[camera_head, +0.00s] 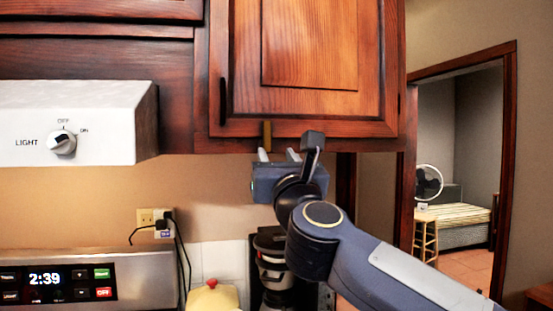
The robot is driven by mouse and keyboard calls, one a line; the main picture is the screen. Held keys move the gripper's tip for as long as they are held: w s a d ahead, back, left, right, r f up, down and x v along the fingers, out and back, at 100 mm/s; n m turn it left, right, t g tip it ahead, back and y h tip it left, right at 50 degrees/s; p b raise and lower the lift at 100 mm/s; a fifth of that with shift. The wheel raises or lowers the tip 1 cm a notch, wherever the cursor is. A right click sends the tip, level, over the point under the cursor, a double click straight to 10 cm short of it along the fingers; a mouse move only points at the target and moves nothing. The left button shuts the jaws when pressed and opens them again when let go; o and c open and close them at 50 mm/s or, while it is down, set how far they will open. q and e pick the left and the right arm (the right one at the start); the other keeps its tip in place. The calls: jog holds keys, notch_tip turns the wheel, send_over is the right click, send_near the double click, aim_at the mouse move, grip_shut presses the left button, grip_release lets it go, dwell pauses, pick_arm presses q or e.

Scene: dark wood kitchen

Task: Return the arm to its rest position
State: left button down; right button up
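My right arm (385,270) comes in from the lower right. Its gripper (289,138) is raised in front of the lower edge of the wooden wall cabinet, with its fingers pointing up and away. The two fingers stand apart with a gap between them, and nothing shows between them. I cannot tell whether the fingertips touch the cabinet. My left gripper is not in view.
The cabinet door (310,60) looks closed, with a dark handle (223,101) at its left. A white range hood (75,122) is at left, above a stove panel (85,281). A coffee maker (272,262) stands below my gripper. A doorway opens at right.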

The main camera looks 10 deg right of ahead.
jog(key=s+d+f+n+g+y, duration=0.1)
jog(key=s+d+f+n+g, duration=0.1)
jog(key=s+f+n+g, duration=0.3)
jog(key=s+d+f+n+g+y, duration=0.1)
jog(key=s+f+n+g, duration=0.5)
jog(key=s+f+n, duration=0.8)
jog(key=s+d+f+n+g+y, duration=0.2)
jog(key=s+f+n, duration=0.8)
jog(key=f, duration=1.9)
jog(key=d+n+g, duration=0.2)
jog(key=n+g, duration=0.1)
jog(key=n, duration=0.2)
jog(key=shift+f+n+g, duration=0.3)
jog(key=shift+f, duration=0.05)
